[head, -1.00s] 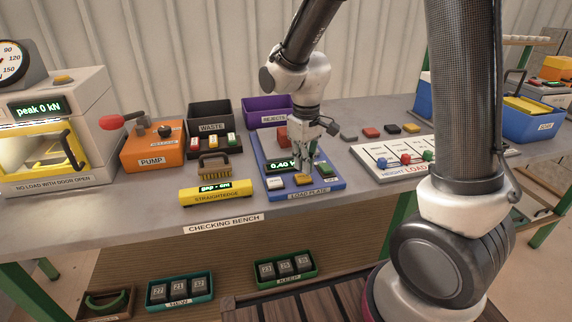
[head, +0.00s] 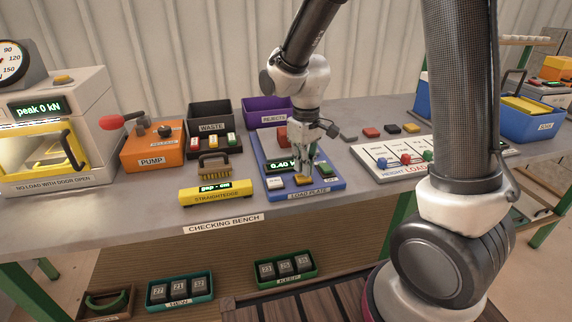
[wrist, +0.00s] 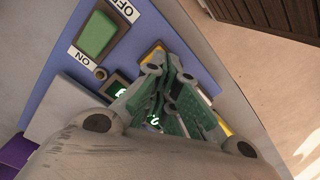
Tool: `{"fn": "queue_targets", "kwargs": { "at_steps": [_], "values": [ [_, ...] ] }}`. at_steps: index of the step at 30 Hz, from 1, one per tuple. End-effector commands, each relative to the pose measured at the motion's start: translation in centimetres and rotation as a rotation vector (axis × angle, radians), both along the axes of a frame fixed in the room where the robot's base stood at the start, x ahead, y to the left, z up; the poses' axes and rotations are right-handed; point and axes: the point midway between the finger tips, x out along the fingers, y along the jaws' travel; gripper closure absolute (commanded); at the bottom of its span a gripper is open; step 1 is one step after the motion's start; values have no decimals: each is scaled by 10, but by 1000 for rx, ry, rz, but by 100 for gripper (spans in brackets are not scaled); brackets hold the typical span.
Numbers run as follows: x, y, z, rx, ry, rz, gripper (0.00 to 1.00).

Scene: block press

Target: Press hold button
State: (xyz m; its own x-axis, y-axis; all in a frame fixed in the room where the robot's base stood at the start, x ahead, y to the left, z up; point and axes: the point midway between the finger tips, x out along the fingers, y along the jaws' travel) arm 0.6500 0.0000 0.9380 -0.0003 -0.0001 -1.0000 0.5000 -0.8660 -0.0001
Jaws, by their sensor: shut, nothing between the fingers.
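The blue load plate unit (head: 335,184) sits on the checking bench. It has a display (head: 281,165) reading about 0.40, a white button (head: 275,183) at left, a yellow button (head: 302,180) at front middle and a green switch (head: 325,171) at right. I cannot read which one is labelled hold. My gripper (head: 303,174) is shut and empty, pointing down just over the yellow button; whether it touches is unclear. In the wrist view my gripper (wrist: 170,100) hides most of the display and partly covers the yellow button (wrist: 154,50). The green switch (wrist: 96,34) shows ON and OFF labels.
A yellow straightedge (head: 215,191) lies left of the plate, with a brush (head: 215,170) behind it. A black waste bin (head: 210,114) and a purple rejects bin (head: 262,106) stand behind. The white height-load board (head: 385,150) is at right.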

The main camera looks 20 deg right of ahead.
Motion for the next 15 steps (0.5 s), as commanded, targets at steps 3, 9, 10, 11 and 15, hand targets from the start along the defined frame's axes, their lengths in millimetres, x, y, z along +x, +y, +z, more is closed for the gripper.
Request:
{"fn": "queue_targets", "kwargs": {
  "at_steps": [3,9,10,11,15],
  "values": [
    [0,0,-3,0,0,0,100],
    [0,0,-7,0,1,0,100],
    [0,0,-7,0,1,0,100],
    [0,0,-8,0,1,0,100],
    [0,0,-11,0,1,0,100]
  ]
}}
